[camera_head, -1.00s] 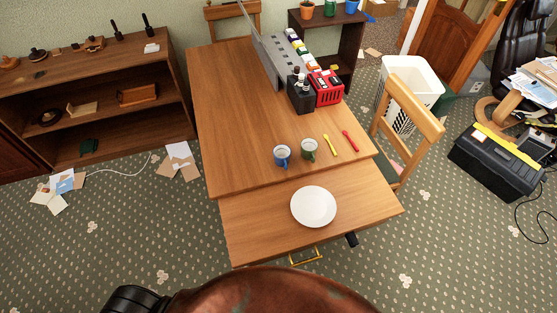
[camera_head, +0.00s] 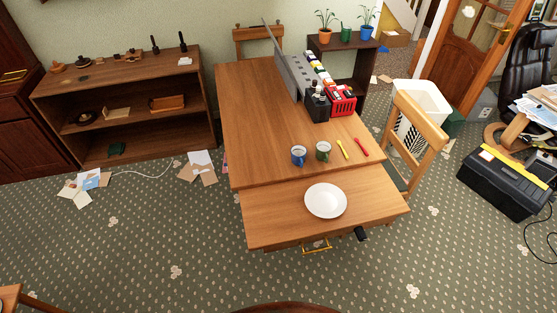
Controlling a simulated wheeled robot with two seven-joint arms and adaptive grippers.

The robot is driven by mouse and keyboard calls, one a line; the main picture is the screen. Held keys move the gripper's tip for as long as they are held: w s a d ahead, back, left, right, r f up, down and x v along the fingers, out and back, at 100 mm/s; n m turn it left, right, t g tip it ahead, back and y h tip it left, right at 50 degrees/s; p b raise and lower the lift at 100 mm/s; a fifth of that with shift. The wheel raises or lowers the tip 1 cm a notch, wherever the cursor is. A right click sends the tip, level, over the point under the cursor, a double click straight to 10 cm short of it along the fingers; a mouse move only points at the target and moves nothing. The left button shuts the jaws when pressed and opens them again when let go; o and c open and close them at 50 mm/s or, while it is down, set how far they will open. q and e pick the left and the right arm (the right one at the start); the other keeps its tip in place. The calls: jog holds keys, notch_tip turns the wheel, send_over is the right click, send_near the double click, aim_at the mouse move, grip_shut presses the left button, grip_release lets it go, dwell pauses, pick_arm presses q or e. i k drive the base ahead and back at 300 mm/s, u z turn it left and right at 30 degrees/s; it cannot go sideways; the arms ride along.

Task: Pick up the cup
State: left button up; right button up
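Two cups stand upright side by side on the wooden table (camera_head: 265,125): a blue cup (camera_head: 299,156) on the left and a green cup (camera_head: 323,151) on the right. They stand near the edge by the lower table section. I cannot tell which one the task means. Neither of my grippers shows in the head view.
A white plate (camera_head: 325,201) lies on the lower section. A yellow utensil (camera_head: 342,149) and a red utensil (camera_head: 361,147) lie right of the cups. Behind them are a black holder (camera_head: 318,106) and a red basket (camera_head: 342,100). A wooden chair (camera_head: 418,130) stands close at the right.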

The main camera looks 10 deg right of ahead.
aim_at(298, 152)
jog(key=u, duration=0.45)
jog(key=i, duration=0.85)
jog(key=z, duration=0.4)
